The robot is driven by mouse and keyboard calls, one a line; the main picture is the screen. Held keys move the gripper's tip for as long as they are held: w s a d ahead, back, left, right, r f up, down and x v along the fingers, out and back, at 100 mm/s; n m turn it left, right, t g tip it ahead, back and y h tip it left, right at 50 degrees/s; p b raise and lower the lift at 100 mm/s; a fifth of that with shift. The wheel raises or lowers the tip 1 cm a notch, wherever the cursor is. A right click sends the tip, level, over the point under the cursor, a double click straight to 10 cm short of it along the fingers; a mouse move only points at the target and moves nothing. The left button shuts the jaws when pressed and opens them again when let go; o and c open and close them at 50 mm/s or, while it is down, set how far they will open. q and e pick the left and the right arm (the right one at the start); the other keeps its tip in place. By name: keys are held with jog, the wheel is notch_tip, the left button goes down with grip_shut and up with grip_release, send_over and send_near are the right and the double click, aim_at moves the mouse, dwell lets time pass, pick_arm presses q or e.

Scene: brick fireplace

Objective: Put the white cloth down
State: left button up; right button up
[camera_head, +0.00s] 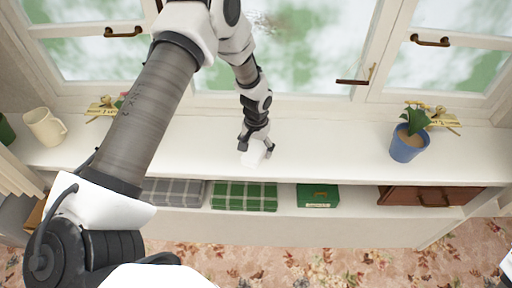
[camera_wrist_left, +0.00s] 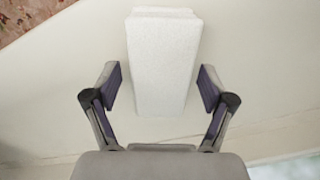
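The white cloth (camera_wrist_left: 162,62) is a folded, block-like bundle. In the left wrist view it sits between the two fingers, with a clear gap on each side. My left gripper (camera_wrist_left: 160,88) is open around it. In the head view my left gripper (camera_head: 257,143) is low over the white windowsill (camera_head: 320,150), and the cloth (camera_head: 254,155) shows just below its fingers, at or very close to the sill surface. My right gripper does not show; only a small dark and white piece is at the far right edge of the head view.
A blue pot (camera_head: 407,147) with a plant stands to the right on the sill. A cream mug (camera_head: 45,127) stands at the left. The shelf below holds a green plaid cloth (camera_head: 244,197), a green box (camera_head: 318,196) and a brown case (camera_head: 430,196). Windows stand behind.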

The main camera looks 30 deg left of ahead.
aim_at(256, 148)
pick_arm(q)
jog(key=shift+r, duration=0.3)
notch_tip(256, 148, up, 12)
jog(key=b, duration=0.2)
jog(key=shift+f, duration=0.1)
